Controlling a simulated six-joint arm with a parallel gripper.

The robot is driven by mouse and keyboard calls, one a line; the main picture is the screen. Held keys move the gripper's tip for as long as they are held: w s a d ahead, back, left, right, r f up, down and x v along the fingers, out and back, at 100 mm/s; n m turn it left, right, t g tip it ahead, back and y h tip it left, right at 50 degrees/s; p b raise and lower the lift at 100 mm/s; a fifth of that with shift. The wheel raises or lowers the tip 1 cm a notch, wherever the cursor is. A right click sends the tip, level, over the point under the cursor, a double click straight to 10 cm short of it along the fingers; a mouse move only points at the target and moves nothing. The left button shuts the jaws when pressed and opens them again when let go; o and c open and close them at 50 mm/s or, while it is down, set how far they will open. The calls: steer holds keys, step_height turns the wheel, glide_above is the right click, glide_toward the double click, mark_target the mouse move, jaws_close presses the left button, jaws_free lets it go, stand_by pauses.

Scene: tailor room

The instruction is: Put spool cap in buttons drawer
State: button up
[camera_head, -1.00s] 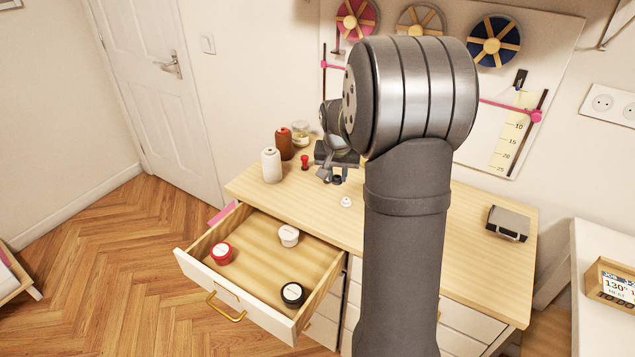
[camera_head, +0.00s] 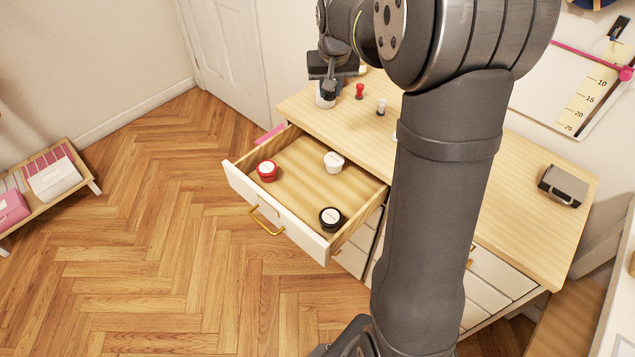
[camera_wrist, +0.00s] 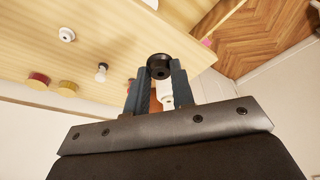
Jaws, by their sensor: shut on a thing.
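My gripper (camera_head: 328,93) is at the left end of the dresser top, in front of or over the white thread spool (camera_head: 324,101). In the wrist view, my gripper (camera_wrist: 158,72) is shut on a round black piece (camera_wrist: 160,66), apparently the spool cap. In the head view its fingers are small and dark, so the held piece is hard to make out.
My arm hides much of the middle. In the wrist view, the white spool (camera_wrist: 165,95) shows between the fingers.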

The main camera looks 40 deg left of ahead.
mark_target(304, 179)
steer(key=s+a+n, duration=0.2)
steer(key=s+a, duration=0.2)
steer(key=s, duration=0.2)
steer(key=shift+a+y, duration=0.15)
steer(key=shift+y, duration=0.15)
step_height(304, 179, down, 30)
steer(key=shift+f, duration=0.25)
steer(key=o, duration=0.9)
steer(key=shift+f, duration=0.1)
steer(key=shift+g, duration=0.3)
steer(key=v, duration=1.2)
steer(key=x, duration=1.2)
